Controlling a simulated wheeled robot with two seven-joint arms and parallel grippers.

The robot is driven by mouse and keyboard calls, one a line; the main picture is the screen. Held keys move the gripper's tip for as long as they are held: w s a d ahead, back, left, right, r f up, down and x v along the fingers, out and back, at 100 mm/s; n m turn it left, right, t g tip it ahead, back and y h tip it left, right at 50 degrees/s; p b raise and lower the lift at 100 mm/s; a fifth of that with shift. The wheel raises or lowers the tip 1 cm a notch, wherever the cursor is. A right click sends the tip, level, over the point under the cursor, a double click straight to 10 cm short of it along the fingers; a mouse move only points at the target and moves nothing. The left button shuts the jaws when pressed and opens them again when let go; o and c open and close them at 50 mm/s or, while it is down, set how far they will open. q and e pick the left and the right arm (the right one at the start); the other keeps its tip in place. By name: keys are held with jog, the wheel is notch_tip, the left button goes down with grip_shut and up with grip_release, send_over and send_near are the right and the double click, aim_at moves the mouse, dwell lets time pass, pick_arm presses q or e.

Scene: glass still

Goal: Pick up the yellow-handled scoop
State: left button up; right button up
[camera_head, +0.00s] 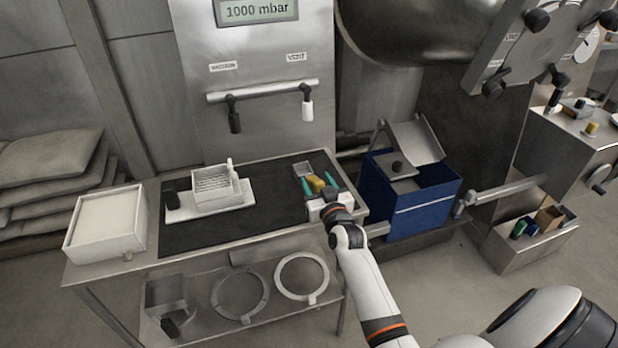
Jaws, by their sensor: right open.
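The yellow-handled scoop lies on the black mat (265,228) near the right end of the steel table. Its yellow handle (317,183) points toward me, and its grey metal head (303,169) lies beyond. My right gripper (319,184) is open, with its green-tipped fingers on either side of the yellow handle. I cannot tell whether the fingers touch it. The near end of the handle is hidden by the gripper body. My left gripper is not in view.
A white tray (105,223) stands at the table's left end. A blue bin (412,210) with an angled metal lid stands right of the table. The mat's middle is clear.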

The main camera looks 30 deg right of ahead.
jog(key=shift+w+d, duration=0.15)
jog(key=shift+w, duration=0.4)
jog(key=shift+s, duration=0.1)
grip_shut()
notch_tip(320, 180, up, 10)
jog(key=c, duration=0.7)
grip_release()
grip_shut()
